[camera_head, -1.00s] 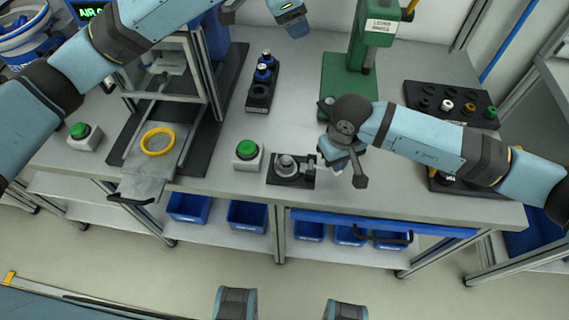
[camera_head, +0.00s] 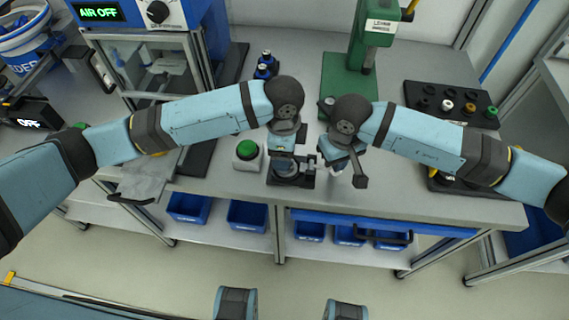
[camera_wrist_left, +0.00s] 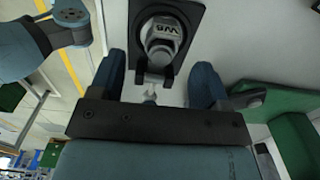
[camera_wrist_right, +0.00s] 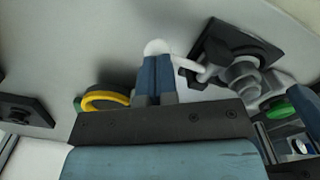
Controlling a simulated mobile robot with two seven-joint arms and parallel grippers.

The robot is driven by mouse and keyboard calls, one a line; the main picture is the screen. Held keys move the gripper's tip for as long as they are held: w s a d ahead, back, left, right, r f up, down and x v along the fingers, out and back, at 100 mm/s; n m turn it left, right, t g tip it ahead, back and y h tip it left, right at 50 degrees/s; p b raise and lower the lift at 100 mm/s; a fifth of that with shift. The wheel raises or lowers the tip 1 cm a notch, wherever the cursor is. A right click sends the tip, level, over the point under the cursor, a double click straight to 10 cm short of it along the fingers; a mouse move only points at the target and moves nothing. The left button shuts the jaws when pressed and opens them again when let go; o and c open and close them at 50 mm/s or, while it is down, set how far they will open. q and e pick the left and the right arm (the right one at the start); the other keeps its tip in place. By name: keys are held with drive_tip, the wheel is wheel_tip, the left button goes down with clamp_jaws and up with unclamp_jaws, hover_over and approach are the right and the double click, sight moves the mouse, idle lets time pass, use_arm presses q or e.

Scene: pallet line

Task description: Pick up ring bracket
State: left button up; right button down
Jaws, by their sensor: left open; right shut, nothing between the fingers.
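A grey rounded metal part (camera_head: 289,167) sits in a small black-based fixture (camera_head: 307,176) near the table's front edge; I take it for the ring bracket but cannot be sure. In the left wrist view the grey part (camera_wrist_left: 165,42) lies ahead, beyond my open left gripper (camera_wrist_left: 157,82), with nothing between the fingers. My left gripper partly covers the part in the head view. My right gripper (camera_wrist_right: 157,62) is shut and empty beside the fixture, close to a white-tipped lever (camera_wrist_right: 186,63); I cannot tell whether they touch.
A green button box (camera_head: 248,154) stands just left of the fixture. A green press (camera_head: 350,80) stands behind, and a black tray with several small parts (camera_head: 450,104) is at the right. Both forearms are close together over the fixture. Blue bins (camera_head: 247,215) sit below the table.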

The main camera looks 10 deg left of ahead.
use_arm(q)
wheel_tip(320, 180, down, 5)
drive_tip(key=shift+w+d+f, duration=0.1)
drive_tip(key=shift+w+d, duration=0.05)
drive_tip(key=c, duration=1.1)
drive_tip(key=shift+r, duration=7.6)
use_arm(e)
wheel_tip(320, 180, up, 9)
